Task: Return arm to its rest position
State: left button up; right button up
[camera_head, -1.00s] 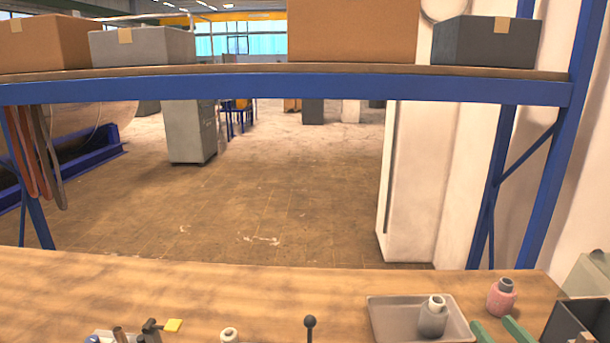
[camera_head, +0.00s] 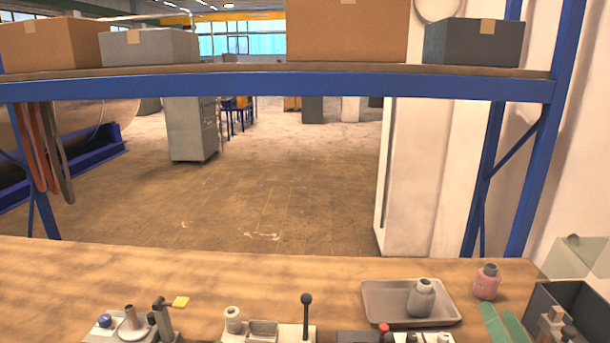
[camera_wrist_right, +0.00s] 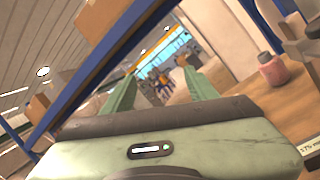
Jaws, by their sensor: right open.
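My right gripper (camera_head: 497,313) shows at the lower right of the head view, at the bench's right end. Its two green fingers are apart, with nothing seen between them. They appear in front of the pink bottle (camera_head: 487,283) and beside the dark bin (camera_head: 540,297). In the right wrist view, the green fingers (camera_wrist_right: 158,75) spread open and point out over the room, with the pink bottle (camera_wrist_right: 272,70) off to their right. Most of my right arm is out of the head view. My left gripper is not in view.
The wooden bench (camera_head: 250,285) holds a tray (camera_head: 378,308) with a grey bottle (camera_head: 421,300), a black-knobbed lever (camera_head: 306,315) and small fixtures (camera_head: 130,322) along its near edge. A blue-framed shelf (camera_head: 280,87) with boxes spans above. The bench's back strip is clear.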

jog(key=s+d+f+m+g+h, duration=0.2)
jog(key=s+f+m+g+h, duration=0.3)
jog(key=m, duration=0.7)
jog(key=s+d+f+m+g+h, duration=0.1)
jog(key=s+f+m+g+h, duration=0.5)
jog(key=m, duration=0.6)
jog(key=s+a+f+m+g+y, duration=0.25)
jog(key=s+a+f+y, duration=0.25)
jog(key=s+a+f, duration=0.3)
jog(key=s+a+f+m+g+y, duration=0.1)
jog(key=s+a+f+g+y, duration=0.4)
jog(key=a, duration=0.5)
notch_tip(320, 180, down, 32)
jog(key=s+b, duration=0.2)
jog(key=b, duration=0.3)
pick_arm(q)
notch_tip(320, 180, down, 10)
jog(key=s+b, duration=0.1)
jog(key=b, duration=0.4)
pick_arm(e)
jog(key=s+d+f, duration=0.1)
jog(key=s+f, duration=0.7)
jog(key=f, duration=0.2)
jog(key=s+d+f+g, duration=0.1)
jog(key=s+f, duration=0.7)
jog(key=f, duration=0.3)
jog(key=shift+d+f+y, duration=0.15)
jog(key=shift+d+y, duration=0.15)
jog(key=shift+d, duration=0.1)
